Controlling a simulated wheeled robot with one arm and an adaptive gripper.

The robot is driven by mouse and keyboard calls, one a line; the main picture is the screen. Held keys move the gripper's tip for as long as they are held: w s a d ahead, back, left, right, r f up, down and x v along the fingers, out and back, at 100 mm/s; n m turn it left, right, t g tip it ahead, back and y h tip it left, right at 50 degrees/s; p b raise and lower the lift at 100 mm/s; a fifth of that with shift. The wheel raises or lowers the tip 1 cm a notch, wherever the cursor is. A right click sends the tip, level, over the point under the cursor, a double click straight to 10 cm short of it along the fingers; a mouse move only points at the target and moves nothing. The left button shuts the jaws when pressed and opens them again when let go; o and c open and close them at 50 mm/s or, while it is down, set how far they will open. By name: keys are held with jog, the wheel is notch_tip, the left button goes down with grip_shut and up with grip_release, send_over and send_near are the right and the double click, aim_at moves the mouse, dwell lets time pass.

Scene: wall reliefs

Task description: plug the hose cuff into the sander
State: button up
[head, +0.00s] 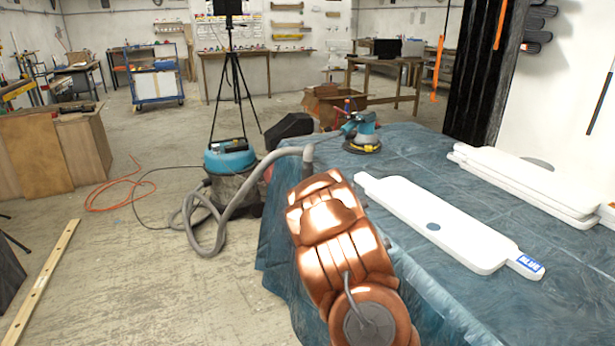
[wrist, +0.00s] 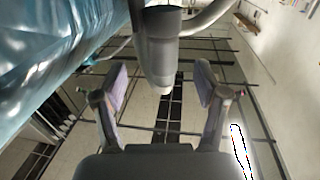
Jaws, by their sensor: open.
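The hose cuff (head: 308,156) is a grey tube end on the grey hose, at the table's left edge in the head view. In the wrist view the cuff (wrist: 161,45) hangs into the picture from the top, its end between my two fingertips with a gap on each side. My gripper (wrist: 160,72) is open and empty, and I cannot tell how deep the cuff is between the fingers. In the head view my copper arm hides the gripper. The sander (head: 362,132), blue with a dark round base, sits on the table's far left corner, apart from the cuff.
The blue-covered table (head: 405,165) carries a white board (head: 440,222) and a stack of white boards (head: 530,180). A blue-topped vacuum (head: 231,160) stands left of the table, its hose (head: 205,245) looping on the floor. A tripod (head: 236,75) stands behind it.

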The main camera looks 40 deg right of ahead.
aim_at(307, 167)
jog(key=shift+r+x, duration=0.2)
jog(key=shift+x, duration=1.6)
jog(key=shift+r+x, duration=0.2)
jog(key=shift+x, duration=1.55)
jog(key=shift+w+a, duration=0.1)
jog(key=shift+a, duration=0.05)
jog(key=shift+c, duration=0.2)
jog(key=c, duration=1.2)
